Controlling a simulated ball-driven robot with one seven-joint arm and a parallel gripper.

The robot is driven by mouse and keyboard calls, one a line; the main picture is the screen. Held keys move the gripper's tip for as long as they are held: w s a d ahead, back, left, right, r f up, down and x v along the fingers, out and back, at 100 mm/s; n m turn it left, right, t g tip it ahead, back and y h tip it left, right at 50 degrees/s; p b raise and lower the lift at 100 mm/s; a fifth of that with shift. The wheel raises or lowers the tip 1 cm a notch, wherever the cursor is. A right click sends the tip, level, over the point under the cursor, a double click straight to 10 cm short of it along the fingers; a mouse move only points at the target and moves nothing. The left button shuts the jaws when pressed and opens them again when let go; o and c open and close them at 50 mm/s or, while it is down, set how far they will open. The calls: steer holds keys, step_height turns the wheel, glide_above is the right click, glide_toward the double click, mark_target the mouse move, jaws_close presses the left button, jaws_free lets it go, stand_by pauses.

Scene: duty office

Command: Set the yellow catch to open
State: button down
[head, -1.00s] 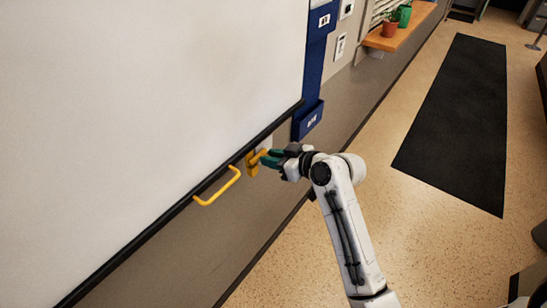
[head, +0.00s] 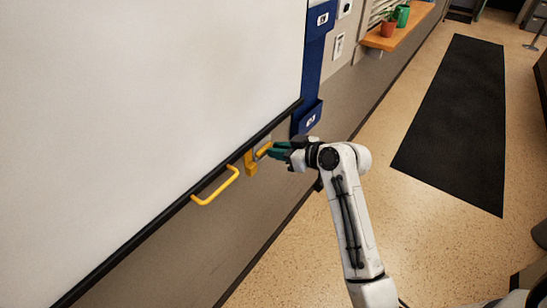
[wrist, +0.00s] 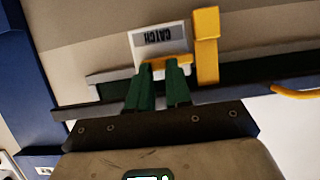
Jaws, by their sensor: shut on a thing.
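The yellow catch (head: 251,165) is on the wall at the lower edge of the big white board. It has an upright yellow block, which also shows in the wrist view (wrist: 206,48), and a smaller orange-yellow piece (wrist: 166,66) beside it. My gripper (head: 269,151) is shut on that smaller piece, with its green fingers (wrist: 160,85) on either side of it. A white label reading CATCH (wrist: 160,38), upside down in the wrist view, sits behind the fingers. The fingers hide part of the held piece.
A yellow bar handle (head: 218,188) is left of the catch, on the board's (head: 150,90) lower edge. A blue wall holder (head: 308,118) hangs just right of my gripper. A wooden shelf with plants (head: 398,35) is farther along.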

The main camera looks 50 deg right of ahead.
steer(key=shift+d, duration=0.2)
steer(key=c, duration=1)
jaws_free()
steer(key=shift+c, duration=0.2)
steer(key=shift+s, duration=0.15)
steer(key=b+v, duration=0.1)
steer(key=v, duration=0.9)
steer(key=shift+s+r, duration=0.2)
steer(key=shift+d, duration=0.1)
steer(key=s+a+f+g+y, duration=0.1)
steer(key=s+a+f+g, duration=0.1)
steer(key=a+f+g, duration=0.35)
steer(key=s+a+f+g, duration=0.2)
steer(key=s+a+f, duration=0.1)
steer(key=a+f, duration=0.55)
steer(key=s+a+f+m+g+h, duration=0.1)
steer(key=s+a+f+g, duration=0.4)
steer(key=s, duration=0.5)
steer(key=shift+s+f+h, duration=0.25)
steer(key=shift+f+h, duration=0.05)
steer(key=shift+f, duration=0.2)
